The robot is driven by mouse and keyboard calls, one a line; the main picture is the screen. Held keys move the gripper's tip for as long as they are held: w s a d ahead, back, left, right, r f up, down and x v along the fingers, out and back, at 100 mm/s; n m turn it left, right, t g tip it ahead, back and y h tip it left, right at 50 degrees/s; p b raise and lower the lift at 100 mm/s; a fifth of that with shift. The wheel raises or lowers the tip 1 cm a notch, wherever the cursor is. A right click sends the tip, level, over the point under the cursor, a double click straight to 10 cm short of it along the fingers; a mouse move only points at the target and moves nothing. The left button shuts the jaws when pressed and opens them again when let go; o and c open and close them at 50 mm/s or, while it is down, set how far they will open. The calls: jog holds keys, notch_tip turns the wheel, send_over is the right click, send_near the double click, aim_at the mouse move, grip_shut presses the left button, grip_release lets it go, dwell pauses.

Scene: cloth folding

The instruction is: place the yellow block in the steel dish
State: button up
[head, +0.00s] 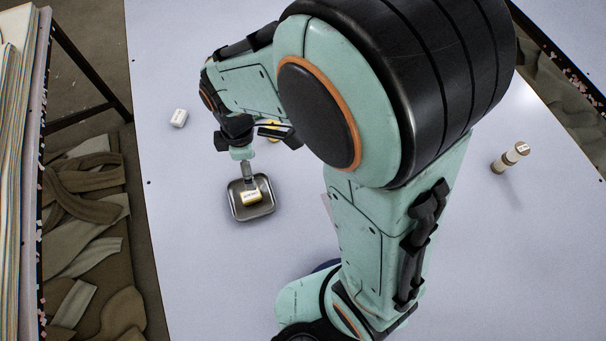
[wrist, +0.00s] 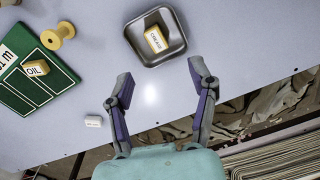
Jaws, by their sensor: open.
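The steel dish (head: 235,208) is a square dark-grey tray with rounded corners on the pale table; it also shows at the top of the wrist view (wrist: 178,49). A yellow block (head: 251,197) with a white lettered label lies inside it, tilted in the wrist view (wrist: 156,40). Another yellow block (wrist: 36,68), labelled OIL, sits on a green board at the left of the wrist view. My gripper (wrist: 160,84) is open and empty, its fingers spread apart. In the head view it hangs over the far side of the dish, partly covering it.
The green board (wrist: 18,92) has white lines. A yellow spool (wrist: 58,36) stands beside it. A small white block (wrist: 93,122) lies near the table edge. A white-and-brown cylinder (head: 510,157) stands far right. Table around the dish is clear.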

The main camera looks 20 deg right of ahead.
jog(key=s+d+r+m, duration=0.3)
jog(key=s+r+m, duration=0.1)
jog(key=s+m, duration=0.3)
jog(key=s+d+r+m, duration=0.4)
jog(key=s+m, duration=0.2)
jog(key=m, duration=0.1)
jog(key=shift+s+r+y, duration=0.3)
jog(key=shift+s, duration=0.1)
